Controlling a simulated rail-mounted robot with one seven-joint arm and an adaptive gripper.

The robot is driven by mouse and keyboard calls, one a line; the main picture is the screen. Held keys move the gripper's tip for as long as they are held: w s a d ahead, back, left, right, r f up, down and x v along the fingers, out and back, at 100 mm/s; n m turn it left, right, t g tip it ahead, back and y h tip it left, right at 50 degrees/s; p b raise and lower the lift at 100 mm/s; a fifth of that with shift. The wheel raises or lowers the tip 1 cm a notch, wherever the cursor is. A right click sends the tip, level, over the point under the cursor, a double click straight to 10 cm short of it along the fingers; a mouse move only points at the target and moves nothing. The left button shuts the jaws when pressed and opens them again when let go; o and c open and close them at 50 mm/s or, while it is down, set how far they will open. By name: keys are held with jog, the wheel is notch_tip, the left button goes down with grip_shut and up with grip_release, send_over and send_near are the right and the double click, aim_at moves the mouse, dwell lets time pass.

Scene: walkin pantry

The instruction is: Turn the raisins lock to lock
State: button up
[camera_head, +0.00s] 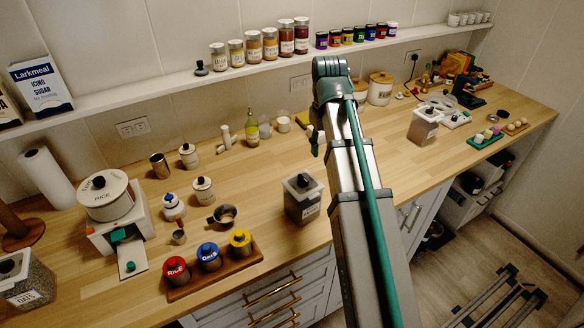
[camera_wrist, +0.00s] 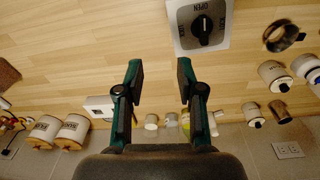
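A clear container (camera_head: 304,205) with a square grey lid and a dark knob (camera_head: 304,181) stands near the counter's front edge, left of my arm. Its front label is too small to read surely, so I cannot confirm it is the raisins. In the wrist view the lid (camera_wrist: 222,38) lies beyond my right finger. The word OPEN shows above its black knob (camera_wrist: 204,28), with smaller words at the sides. The knob's light mark lies along the line to OPEN. My gripper (camera_wrist: 159,75) is open and empty, apart from the lid. In the head view the fingers are largely hidden.
A similar container (camera_head: 424,126) stands right of my arm, and an oats container (camera_head: 24,283) is at far left. A wooden tray (camera_head: 218,278) of red, blue and yellow tins sits left of the near container. Jars line the shelf (camera_head: 170,88).

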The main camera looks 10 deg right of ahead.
aim_at(304, 179)
jog(key=s+a+r+n, duration=0.2)
jog(key=s+a+r, duration=0.1)
jog(key=a, duration=0.3)
jog(key=shift+g, duration=0.3)
jog(key=shift+w+d+f+p, duration=0.15)
jog(key=shift+f+p, duration=0.5)
jog(key=shift+f, duration=2.1)
jog(key=shift+w+d+f+p, duration=0.1)
jog(key=shift+f+p, duration=0.5)
jog(key=shift+f, duration=2.15)
grip_shut()
